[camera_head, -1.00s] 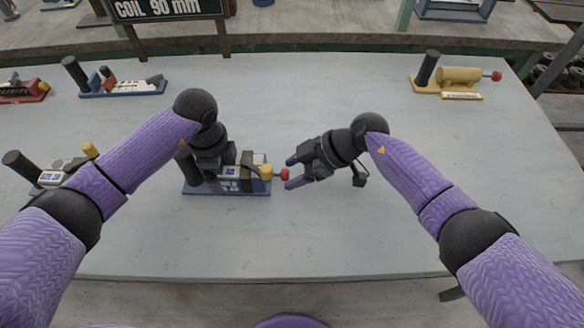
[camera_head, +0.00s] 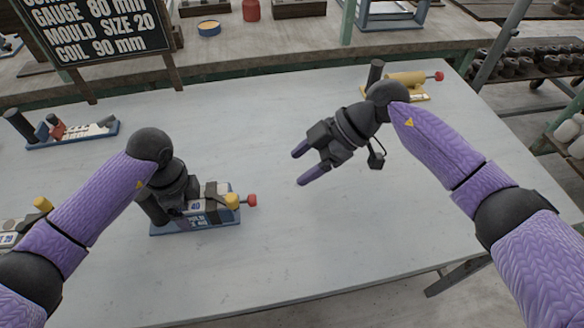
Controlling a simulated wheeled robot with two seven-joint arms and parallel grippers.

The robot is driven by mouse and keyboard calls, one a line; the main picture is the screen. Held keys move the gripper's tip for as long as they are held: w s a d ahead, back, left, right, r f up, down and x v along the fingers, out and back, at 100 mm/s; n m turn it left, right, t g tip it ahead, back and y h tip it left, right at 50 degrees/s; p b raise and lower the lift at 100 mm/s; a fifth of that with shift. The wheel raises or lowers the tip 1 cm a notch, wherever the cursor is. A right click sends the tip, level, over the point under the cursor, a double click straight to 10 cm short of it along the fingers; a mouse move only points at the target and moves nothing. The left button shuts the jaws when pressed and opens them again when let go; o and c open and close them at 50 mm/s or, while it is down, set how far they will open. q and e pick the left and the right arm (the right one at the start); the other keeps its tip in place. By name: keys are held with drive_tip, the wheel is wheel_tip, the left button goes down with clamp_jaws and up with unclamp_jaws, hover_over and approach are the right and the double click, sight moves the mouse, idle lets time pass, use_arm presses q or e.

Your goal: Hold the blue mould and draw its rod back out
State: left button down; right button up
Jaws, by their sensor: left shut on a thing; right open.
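The blue mould (camera_head: 208,226) sits on the table at the left of the middle, a pale block on a blue base. A rod with a red knob (camera_head: 251,200) sticks out of its right end, beside a yellow knob (camera_head: 232,201). My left gripper (camera_head: 178,208) is over the mould's left part and shut on it; its fingertips are mostly hidden. My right gripper (camera_head: 300,167) is open and empty, above the table to the right of the red knob and apart from it.
A yellow mould (camera_head: 407,82) stands at the table's far right, behind my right arm. Another blue-based mould (camera_head: 72,133) is at the far left. A dark sign (camera_head: 95,32) stands behind the table. The table's middle and right are clear.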

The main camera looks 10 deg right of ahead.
use_arm(q)
unclamp_jaws()
